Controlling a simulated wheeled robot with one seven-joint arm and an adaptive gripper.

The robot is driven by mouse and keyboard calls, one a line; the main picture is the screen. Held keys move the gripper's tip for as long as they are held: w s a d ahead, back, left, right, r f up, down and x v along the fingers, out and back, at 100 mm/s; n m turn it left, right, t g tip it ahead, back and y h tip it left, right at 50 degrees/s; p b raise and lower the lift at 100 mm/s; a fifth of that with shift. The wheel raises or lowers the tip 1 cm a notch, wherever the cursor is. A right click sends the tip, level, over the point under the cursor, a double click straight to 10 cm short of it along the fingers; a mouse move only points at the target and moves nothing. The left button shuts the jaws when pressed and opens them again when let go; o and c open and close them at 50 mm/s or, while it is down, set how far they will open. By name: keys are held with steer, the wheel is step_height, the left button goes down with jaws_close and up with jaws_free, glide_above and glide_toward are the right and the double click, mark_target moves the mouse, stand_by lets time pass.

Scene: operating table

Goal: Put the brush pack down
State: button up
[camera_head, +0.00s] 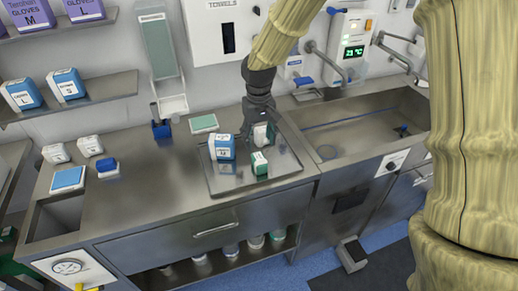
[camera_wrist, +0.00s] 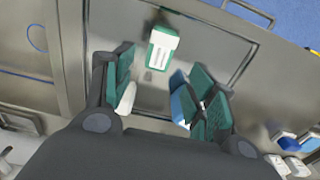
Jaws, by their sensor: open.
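My gripper (camera_head: 255,128) is open over the rear of a metal tray (camera_head: 232,187) on the steel counter. A green-and-white pack (camera_head: 259,163) stands near the tray's front; it also shows ahead of my fingers in the wrist view (camera_wrist: 162,48). A second white-and-green pack (camera_head: 262,133) is beside my gripper, partly hidden by it; in the wrist view a white part of it (camera_wrist: 127,98) shows by the left finger. I cannot tell which is the brush pack. Between the fingers in the wrist view (camera_wrist: 160,82) I see only bare tray.
A blue-and-white box (camera_head: 222,147) stands on the tray left of my gripper, close to the right finger in the wrist view. The sink (camera_head: 355,130) lies to the right. A wall dispenser (camera_head: 160,50) rises behind. The counter left of the tray is mostly clear.

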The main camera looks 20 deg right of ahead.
steer(key=shift+r, duration=1.45)
steer(key=shift+c, duration=0.2)
